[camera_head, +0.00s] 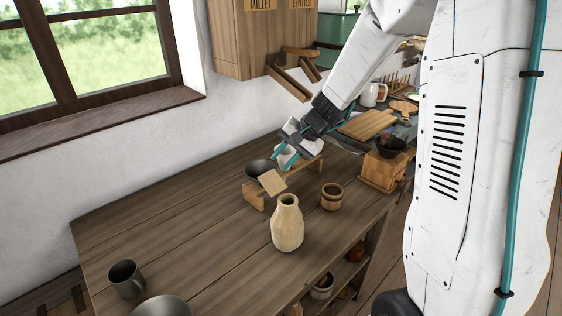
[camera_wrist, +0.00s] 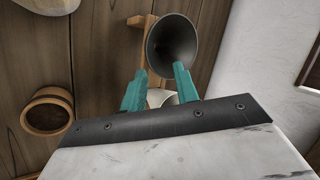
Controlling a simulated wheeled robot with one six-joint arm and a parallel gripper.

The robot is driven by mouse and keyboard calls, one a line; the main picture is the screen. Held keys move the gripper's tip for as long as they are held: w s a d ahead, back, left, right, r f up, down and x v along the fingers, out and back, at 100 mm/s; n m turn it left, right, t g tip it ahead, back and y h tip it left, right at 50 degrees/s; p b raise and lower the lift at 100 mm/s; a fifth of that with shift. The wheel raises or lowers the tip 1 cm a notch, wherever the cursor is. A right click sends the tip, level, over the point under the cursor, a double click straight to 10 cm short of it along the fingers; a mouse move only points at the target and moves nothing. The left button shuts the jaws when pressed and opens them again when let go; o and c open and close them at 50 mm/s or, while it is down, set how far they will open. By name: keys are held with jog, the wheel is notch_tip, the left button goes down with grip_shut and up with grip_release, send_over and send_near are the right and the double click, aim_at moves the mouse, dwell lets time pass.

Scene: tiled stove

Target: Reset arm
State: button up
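My gripper (camera_head: 281,163) hangs over the back right of the wooden table, above a low wooden stand (camera_head: 254,196). In the wrist view my gripper (camera_wrist: 160,70) shows two teal fingers apart, with nothing visibly clamped between them. A dark funnel-like bowl (camera_head: 258,168) sits at the stand; in the wrist view the dark bowl (camera_wrist: 172,42) lies just beyond the fingertips. A white rounded thing (camera_wrist: 162,98) shows lower down between the fingers, partly hidden by the gripper body. Whether the fingers touch anything is unclear.
A pale vase (camera_head: 287,225), a small wooden pot (camera_head: 332,196) and a grey mug (camera_head: 126,279) stand on the table (camera_head: 190,235). A wooden box (camera_head: 381,170) stands to the right. A wall cabinet (camera_head: 235,40) hangs behind. The table's left middle is clear.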

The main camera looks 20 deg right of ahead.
dwell(0.3)
jog(key=s+a+r+n+g+h, duration=0.15)
jog(key=s+a+r+n, duration=0.4)
jog(key=s+r, duration=0.6)
jog(key=s+d+n+g+h, duration=0.1)
jog(key=s+h, duration=0.1)
jog(key=s, duration=0.8)
jog(key=s+d+r+n+h, duration=0.1)
jog(key=s+n+h, duration=0.1)
jog(key=s, duration=0.9)
jog(key=shift+s+r+g, duration=0.15)
jog(key=shift+s+g, duration=0.05)
jog(key=shift+g, duration=0.15)
jog(key=shift+d, duration=0.1)
jog(key=shift+c, duration=0.4)
